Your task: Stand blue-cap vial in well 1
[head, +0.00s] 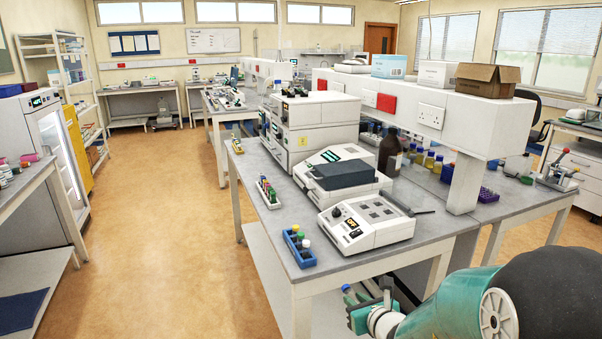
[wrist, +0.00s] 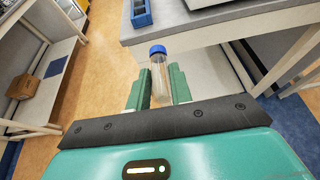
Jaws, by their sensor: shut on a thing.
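The blue-cap vial (wrist: 158,80) is a clear vial with a blue cap, upright between the green fingers of my gripper (wrist: 161,88) in the wrist view. My gripper is shut on it. In the head view my gripper (head: 362,301) is low at the bench's front edge, and the vial is small and partly hidden there. A white block device (head: 367,222) with an orange display and several dark square openings stands on the bench. No number for well 1 is readable.
The grey bench (head: 279,230) has a free strip along its left edge. Another vial rack (head: 267,192) stands farther back. A grey-topped instrument (head: 345,175) is behind the block device. A white overhead shelf (head: 405,108) and its post stand to the right. The floor aisle (head: 160,220) is clear.

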